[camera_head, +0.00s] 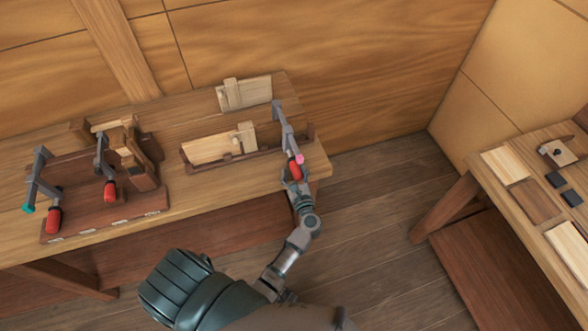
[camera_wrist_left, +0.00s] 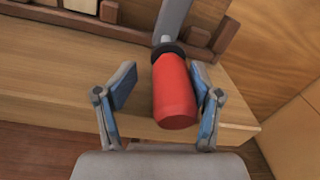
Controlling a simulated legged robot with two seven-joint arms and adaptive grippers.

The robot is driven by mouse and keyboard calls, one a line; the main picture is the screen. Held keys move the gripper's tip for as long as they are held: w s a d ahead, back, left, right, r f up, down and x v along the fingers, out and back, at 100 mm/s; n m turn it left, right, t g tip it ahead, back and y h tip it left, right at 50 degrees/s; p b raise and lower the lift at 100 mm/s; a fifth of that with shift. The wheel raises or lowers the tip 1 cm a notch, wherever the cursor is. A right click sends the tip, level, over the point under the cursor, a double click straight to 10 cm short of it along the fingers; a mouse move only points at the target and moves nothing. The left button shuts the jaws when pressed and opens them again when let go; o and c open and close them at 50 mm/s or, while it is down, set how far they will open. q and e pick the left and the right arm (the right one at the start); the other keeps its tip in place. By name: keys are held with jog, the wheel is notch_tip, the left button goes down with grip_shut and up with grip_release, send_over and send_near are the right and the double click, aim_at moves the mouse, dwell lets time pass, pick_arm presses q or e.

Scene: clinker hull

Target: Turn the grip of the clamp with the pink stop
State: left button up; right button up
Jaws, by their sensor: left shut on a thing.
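The grey clamp (camera_head: 283,122) with the pink stop (camera_head: 299,159) is at the right end of the workbench. Its red grip (camera_head: 294,171) points toward me, over the front edge. My left gripper (camera_head: 292,180) is at this red grip, with its fingers on either side. In the left wrist view, the red grip (camera_wrist_left: 175,92) lies between the two blue finger pads of my left gripper (camera_wrist_left: 162,88), closer to the right pad. The pink stop does not show there. My right gripper is not in view.
Another clamp with a teal stop (camera_head: 28,208) and a further red-gripped clamp (camera_head: 101,160) are on a wooden fixture (camera_head: 110,212) at the left. A wooden rack with boards (camera_head: 205,148) stands beside my clamp. A side table (camera_head: 490,185) is at the right, with open floor between.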

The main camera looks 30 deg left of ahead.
aim_at(298, 180)
pick_arm(q)
jog(key=shift+w+a+f, duration=0.1)
jog(key=shift+a, duration=0.05)
jog(key=c, duration=0.8)
jog(key=shift+c, duration=1.1)
jog(key=shift+w+d, duration=0.1)
jog(key=shift+d, duration=0.25)
jog(key=shift+a+m, duration=0.1)
jog(key=shift+m, duration=0.9)
jog(key=o, duration=1.1)
jog(key=shift+o, duration=0.2)
jog(key=shift+v, duration=3.95)
jog(key=shift+w, duration=0.15)
